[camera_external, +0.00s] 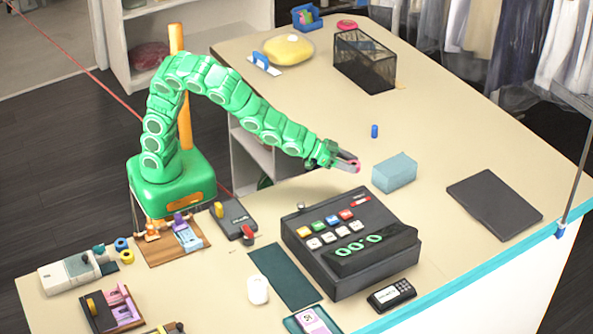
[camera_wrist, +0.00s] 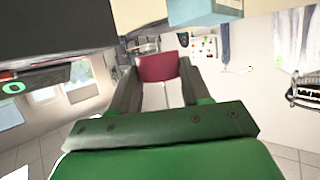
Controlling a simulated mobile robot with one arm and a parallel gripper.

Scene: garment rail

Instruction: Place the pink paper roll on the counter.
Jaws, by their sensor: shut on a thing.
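My gripper (camera_external: 347,163) is shut on the pink paper roll (camera_external: 350,164), which shows as a small pink piece between the fingers in the external view. In the wrist view the roll (camera_wrist: 157,67) is a dark pink block between the two fingertips (camera_wrist: 158,82). The gripper appears to hold it above the beige counter (camera_external: 300,100), behind the cash register and left of a light blue block. The fingers hide part of the roll.
The black cash register (camera_external: 350,240) stands in front of the gripper. The light blue block (camera_external: 394,172) is close on the right, with a small blue cylinder (camera_external: 374,131) behind it. A black mesh basket (camera_external: 364,62) stands farther back. A dark flat pad (camera_external: 494,206) lies at right.

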